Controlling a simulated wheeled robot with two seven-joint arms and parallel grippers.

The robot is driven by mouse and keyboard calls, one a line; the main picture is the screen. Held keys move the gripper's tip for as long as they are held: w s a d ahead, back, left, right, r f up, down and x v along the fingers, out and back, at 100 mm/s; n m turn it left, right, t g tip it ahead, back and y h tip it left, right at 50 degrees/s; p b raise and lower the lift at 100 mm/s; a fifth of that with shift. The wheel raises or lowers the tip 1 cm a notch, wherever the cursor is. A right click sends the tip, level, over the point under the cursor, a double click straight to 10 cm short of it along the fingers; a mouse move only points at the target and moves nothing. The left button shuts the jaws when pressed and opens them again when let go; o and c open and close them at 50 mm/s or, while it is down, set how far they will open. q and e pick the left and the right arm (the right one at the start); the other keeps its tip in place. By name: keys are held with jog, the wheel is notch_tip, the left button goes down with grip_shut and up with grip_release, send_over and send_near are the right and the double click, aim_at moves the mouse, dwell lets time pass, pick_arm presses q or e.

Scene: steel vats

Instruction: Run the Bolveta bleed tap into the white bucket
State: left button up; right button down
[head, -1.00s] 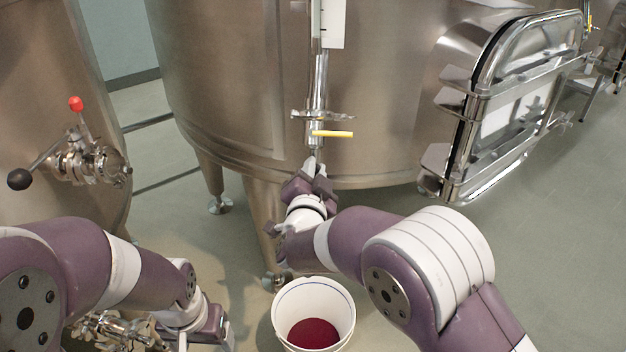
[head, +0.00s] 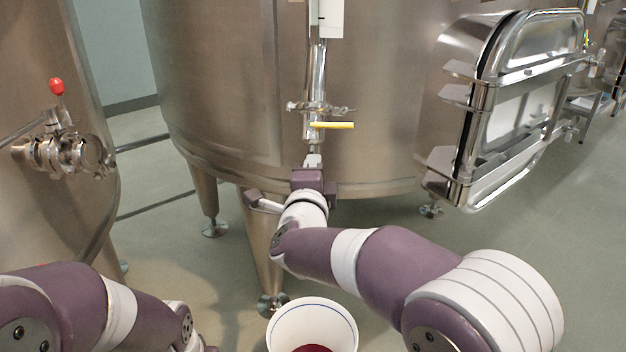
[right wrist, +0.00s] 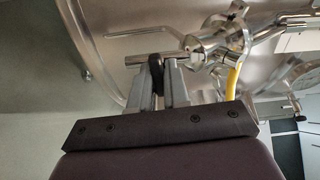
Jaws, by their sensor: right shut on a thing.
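The bleed tap (right wrist: 133,61) is a small metal fitting with a crossbar, below the sight tube on the steel vat. My right gripper (head: 313,162) is at this fitting from below, under the yellow lever (head: 332,125). In the right wrist view its two fingers (right wrist: 162,85) are shut on the tap, with a small dark part between them. The white bucket (head: 312,311) stands on the floor below my right gripper, with dark red liquid (head: 312,348) in it. No falling stream is visible. My left arm is at lower left; its gripper is out of view.
The large vat (head: 230,85) fills the back, on legs with round feet. A hinged steel hatch (head: 525,105) juts out at right. At left, another vat carries a valve with a red knob (head: 57,87). Open floor (head: 560,240) lies at right.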

jog(key=shift+f+m+b, duration=0.15)
jog(key=shift+m+b, duration=0.15)
jog(key=shift+m, duration=0.1)
jog(key=c, duration=1.2)
grip_release()
jog(key=s+a+p, duration=0.1)
jog(key=s+p, duration=0.1)
jog(key=s, duration=1)
jog(key=shift+s+a+p, duration=0.15)
jog(key=shift+s+p, duration=0.2)
